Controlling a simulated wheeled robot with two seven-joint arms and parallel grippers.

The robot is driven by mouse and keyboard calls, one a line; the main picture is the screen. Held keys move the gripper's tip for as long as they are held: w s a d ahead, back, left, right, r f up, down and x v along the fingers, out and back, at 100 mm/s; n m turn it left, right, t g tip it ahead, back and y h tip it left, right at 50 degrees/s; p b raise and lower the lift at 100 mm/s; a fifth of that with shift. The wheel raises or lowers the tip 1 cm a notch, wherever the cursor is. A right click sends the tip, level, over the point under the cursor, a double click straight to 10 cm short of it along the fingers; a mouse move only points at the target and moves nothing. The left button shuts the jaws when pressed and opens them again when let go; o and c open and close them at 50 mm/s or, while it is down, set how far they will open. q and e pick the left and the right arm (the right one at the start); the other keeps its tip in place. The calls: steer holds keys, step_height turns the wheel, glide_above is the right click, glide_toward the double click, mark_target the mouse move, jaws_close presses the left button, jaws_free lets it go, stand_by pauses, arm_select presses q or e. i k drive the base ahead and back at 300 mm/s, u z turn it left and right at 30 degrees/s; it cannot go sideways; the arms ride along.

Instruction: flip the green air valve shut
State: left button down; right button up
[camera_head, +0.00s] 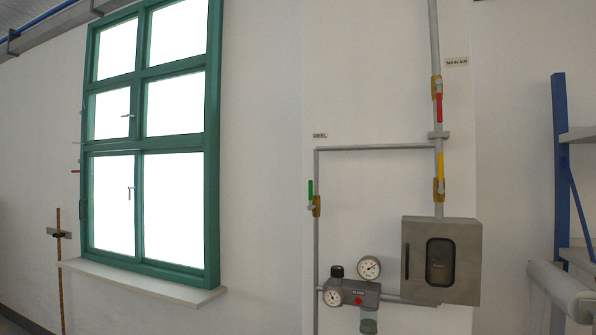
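The green air valve (311,192) is on the thin vertical pipe left of the grey box. Its green lever stands upright, in line with the pipe, above a brass body (316,206). A small label (320,136) is on the wall above this pipe. Neither of my grippers shows in the head view.
A red-handled valve (439,107) and a yellow-handled valve (441,166) sit on the thicker pipe to the right. Below are a grey box (468,262), two gauges (369,267) and a regulator (365,292). A green-framed window (212,150) with a sill is left; blue shelving (560,150) is right.

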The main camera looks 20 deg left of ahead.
mark_target(311, 207)
steer(key=u, duration=0.55)
steer(key=k, duration=0.65)
steer(key=u, duration=0.7)
steer(key=i, duration=1)
steer(key=z, duration=1.1)
steer(key=i, duration=0.6)
steer(key=z, duration=0.6)
